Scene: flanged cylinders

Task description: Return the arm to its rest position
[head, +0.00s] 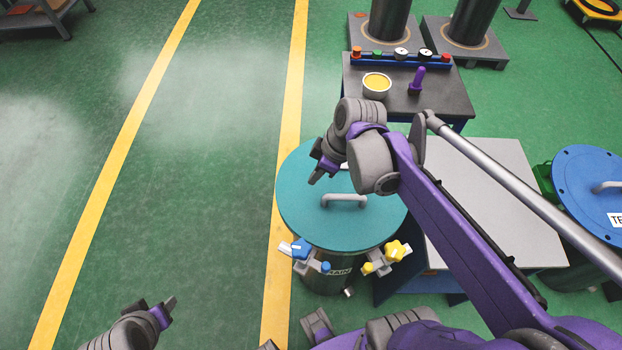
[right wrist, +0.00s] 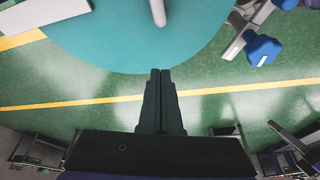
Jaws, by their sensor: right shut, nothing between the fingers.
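My right arm reaches in from the lower right in the head view. My right gripper (head: 317,177) is over the far left part of a teal round lid (head: 310,215) with a grey bar handle (head: 344,201). In the right wrist view the fingers (right wrist: 160,73) are together with nothing between them, and the teal lid (right wrist: 110,50) shows past them. I cannot tell the gap between fingers and lid. My left gripper (head: 168,306) is low at the left, over the floor; its finger opening is not clear.
The lidded cylinder has blue (head: 301,248) and yellow (head: 397,250) clamp knobs. Right of it is a grey table (head: 480,185), then a blue-lidded cylinder (head: 590,180). Behind, a small dark table (head: 440,100) holds a yellow-filled cup (head: 376,84) and a purple object (head: 417,81). Floor at left is clear.

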